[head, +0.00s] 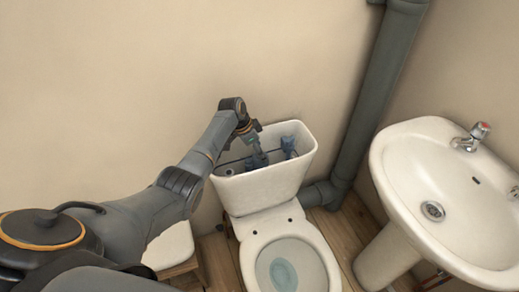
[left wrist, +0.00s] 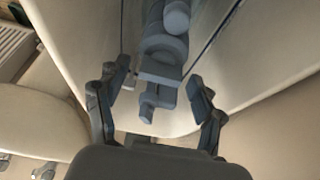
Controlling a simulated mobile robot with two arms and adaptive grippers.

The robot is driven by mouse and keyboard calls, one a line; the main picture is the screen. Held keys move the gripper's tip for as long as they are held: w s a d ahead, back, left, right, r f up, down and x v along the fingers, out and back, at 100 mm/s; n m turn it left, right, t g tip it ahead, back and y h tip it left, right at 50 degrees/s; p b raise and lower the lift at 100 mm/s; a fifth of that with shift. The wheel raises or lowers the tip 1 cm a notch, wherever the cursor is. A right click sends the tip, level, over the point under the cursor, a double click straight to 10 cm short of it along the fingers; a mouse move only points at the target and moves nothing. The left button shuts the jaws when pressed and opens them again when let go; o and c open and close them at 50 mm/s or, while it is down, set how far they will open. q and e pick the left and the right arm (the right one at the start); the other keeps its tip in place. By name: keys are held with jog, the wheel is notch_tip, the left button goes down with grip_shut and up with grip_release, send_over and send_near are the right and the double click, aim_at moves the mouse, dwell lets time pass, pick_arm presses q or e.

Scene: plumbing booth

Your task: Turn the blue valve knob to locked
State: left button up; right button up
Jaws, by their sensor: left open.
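The open white toilet tank (head: 265,187) stands against the wall with blue-grey fittings inside. One blue fitting (head: 289,147) stands at the tank's right end. Another blue-grey fitting (head: 257,160) is right below my left gripper (head: 250,140), which reaches down into the tank from the left. In the left wrist view, my left gripper (left wrist: 152,100) is open, with a finger on each side of a blue-grey valve part (left wrist: 160,72). A gap shows on both sides, so it is not gripped. I cannot tell which piece is the knob or its position. My right gripper is not in view.
The tank's rim surrounds the gripper closely. The toilet bowl (head: 285,262) is in front. A thick grey pipe (head: 378,85) rises to the right, beside a white sink (head: 430,190). A white object (head: 170,247) lies on a wooden stand at lower left.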

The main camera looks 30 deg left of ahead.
pick_arm(q)
jog(key=v, duration=1.2)
jog(key=shift+s+f, duration=0.1)
